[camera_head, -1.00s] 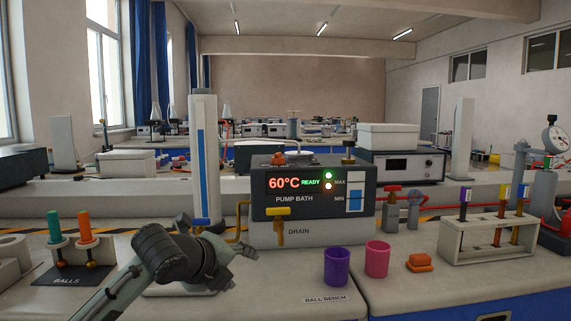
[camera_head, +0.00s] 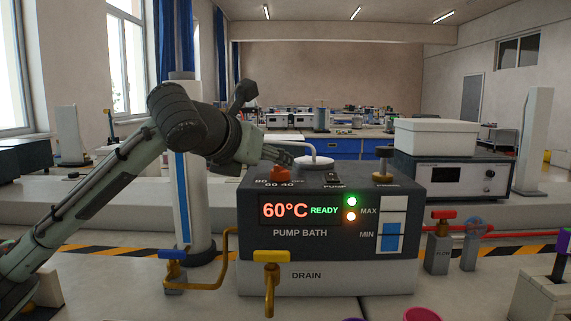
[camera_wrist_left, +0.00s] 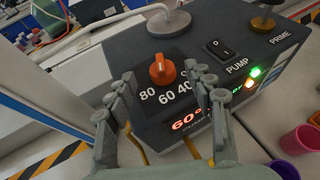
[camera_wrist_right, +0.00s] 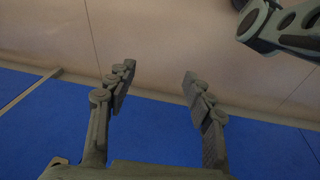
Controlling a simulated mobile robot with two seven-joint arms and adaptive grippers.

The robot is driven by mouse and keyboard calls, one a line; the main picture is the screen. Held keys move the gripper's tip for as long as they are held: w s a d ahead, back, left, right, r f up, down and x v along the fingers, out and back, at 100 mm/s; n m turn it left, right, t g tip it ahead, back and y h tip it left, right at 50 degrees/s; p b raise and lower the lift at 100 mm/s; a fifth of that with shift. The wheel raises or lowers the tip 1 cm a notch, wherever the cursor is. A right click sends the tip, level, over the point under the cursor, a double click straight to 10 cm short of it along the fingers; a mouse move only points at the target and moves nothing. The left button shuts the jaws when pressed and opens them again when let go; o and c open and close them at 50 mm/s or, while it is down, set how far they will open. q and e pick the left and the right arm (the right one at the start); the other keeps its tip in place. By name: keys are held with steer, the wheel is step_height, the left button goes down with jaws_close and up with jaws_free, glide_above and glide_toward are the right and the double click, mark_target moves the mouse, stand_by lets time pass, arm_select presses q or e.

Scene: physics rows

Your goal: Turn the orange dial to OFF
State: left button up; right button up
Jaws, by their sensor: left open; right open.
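The orange dial (camera_wrist_left: 162,70) is on top of the dark pump bath (camera_head: 330,190), with the marks 80, 60 and 40 beside it. The dial also shows in the head view (camera_head: 280,171), at the top left of the box. My left gripper (camera_wrist_left: 160,80) is open; its fingers stand either side of the dial in the wrist view, apart from it. In the head view the left gripper (camera_head: 272,152) is just above and behind the dial. My right gripper (camera_wrist_right: 158,72) is open and empty.
The display reads 60°C READY. A pump switch (camera_wrist_left: 220,50) and a prime knob (camera_head: 383,165) share the box top, with a white round lid (camera_head: 312,162) behind. A yellow drain valve (camera_head: 271,258) and a blue-handled valve (camera_head: 173,255) stand in front and left.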

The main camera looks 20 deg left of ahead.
mark_target(280, 171)
arm_select(q)
steer(key=shift+x, duration=3.2)
steer(key=shift+f, duration=0.1)
steer(key=c, duration=1.2)
